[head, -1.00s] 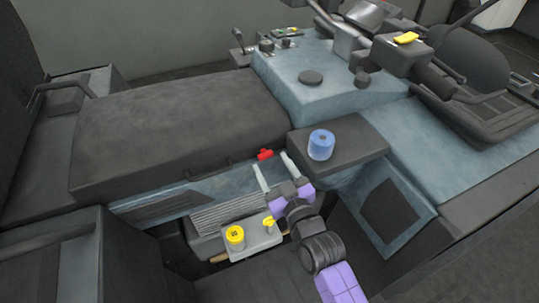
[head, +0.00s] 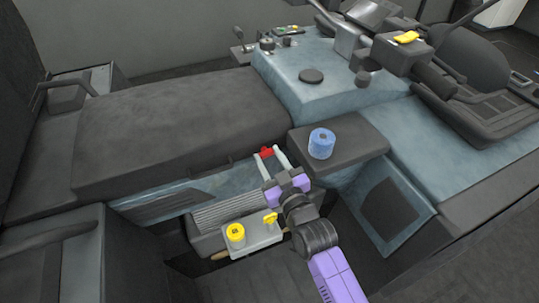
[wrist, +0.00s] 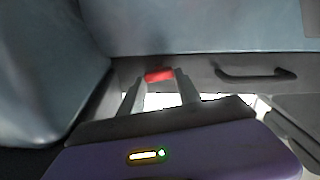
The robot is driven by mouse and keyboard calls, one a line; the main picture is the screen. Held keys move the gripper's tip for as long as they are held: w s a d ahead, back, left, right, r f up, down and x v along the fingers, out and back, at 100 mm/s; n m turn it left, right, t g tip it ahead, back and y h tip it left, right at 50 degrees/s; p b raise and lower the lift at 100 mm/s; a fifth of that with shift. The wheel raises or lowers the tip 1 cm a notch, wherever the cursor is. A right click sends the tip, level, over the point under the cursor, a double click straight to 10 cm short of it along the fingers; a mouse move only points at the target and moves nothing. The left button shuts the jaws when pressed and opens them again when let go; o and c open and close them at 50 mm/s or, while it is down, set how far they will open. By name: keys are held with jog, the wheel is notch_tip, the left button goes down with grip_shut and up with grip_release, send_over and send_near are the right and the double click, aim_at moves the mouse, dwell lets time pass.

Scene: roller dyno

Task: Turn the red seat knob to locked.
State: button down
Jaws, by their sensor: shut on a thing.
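The red seat knob (head: 266,153) sits under the front edge of the long dark seat (head: 170,125). My gripper (head: 270,152) reaches up to it from below, with one pale finger on each side of the knob. In the wrist view the red knob (wrist: 159,75) lies between the tips of my gripper (wrist: 158,80), which is shut on it. The knob looks like a short bar lying about level there. Its lower parts and any lock marking cannot be seen.
A blue cylinder (head: 321,143) stands on a dark ledge right of the knob. Below, a small pale box (head: 252,238) carries a yellow round knob (head: 236,232) and a yellow lever (head: 270,218), close to my arm. A dark handle (wrist: 255,75) shows right of the knob in the wrist view.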

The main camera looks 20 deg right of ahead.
jog(key=shift+a+f+n+b, duration=0.1)
jog(key=shift+f+n+b, duration=0.1)
jog(key=shift+n+b, duration=0.5)
jog(key=n, duration=0.3)
jog(key=shift+r, duration=0.1)
jog(key=c, duration=0.8)
grip_release()
jog(key=shift+c, duration=0.2)
jog(key=s, duration=0.8)
jog(key=shift+b, duration=0.4)
jog(key=shift+r, duration=0.1)
